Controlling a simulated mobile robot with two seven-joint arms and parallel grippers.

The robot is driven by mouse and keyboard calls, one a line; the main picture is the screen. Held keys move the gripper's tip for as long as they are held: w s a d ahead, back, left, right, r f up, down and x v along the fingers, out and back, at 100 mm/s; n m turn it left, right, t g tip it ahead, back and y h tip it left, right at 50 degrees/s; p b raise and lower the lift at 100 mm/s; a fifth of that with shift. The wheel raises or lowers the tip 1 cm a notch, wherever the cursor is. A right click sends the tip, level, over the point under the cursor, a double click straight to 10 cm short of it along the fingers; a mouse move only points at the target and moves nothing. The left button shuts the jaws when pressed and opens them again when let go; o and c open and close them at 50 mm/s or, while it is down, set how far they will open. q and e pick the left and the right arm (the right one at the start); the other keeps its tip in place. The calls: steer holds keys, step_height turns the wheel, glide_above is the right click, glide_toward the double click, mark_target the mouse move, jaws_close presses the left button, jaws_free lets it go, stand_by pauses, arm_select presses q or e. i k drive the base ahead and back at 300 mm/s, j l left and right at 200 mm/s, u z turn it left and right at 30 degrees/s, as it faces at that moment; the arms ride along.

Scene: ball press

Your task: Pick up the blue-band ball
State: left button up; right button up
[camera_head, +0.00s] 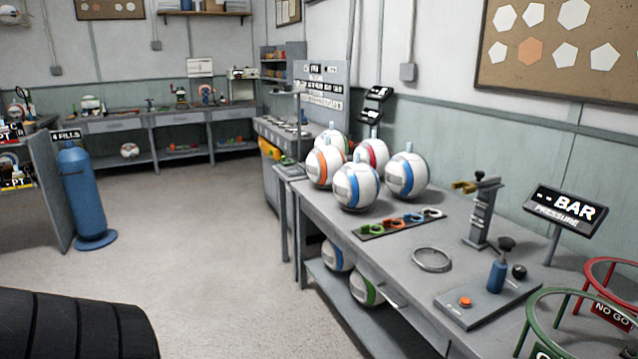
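A white ball with a blue band (356,186) sits at the front of a group of balls on the grey workbench (325,218). Another ball with a blue band (407,175) sits just right of it, a little farther back. An orange-band ball (323,165), a red-band ball (374,152) and a ball with a green mark (332,137) stand behind them, partly hidden. On the shelf below are a blue-band ball (335,256) and a green-band ball (367,287), both partly hidden. Neither gripper shows in the head view.
A strip with coloured clips (398,223), a metal ring (432,260), an upright clamp stand (482,213) and a pressure sign (565,213) share the bench. Green and red hoops (609,274) stand at right. A blue cylinder (84,195) stands left. The floor between is clear.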

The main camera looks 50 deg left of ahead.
mark_target(356, 185)
steer(key=u, duration=1.4)
steer(key=i+j, duration=0.25)
steer(key=i, duration=0.2)
steer(key=i+j, duration=0.25)
steer(key=i, duration=0.25)
steer(key=u, duration=0.05)
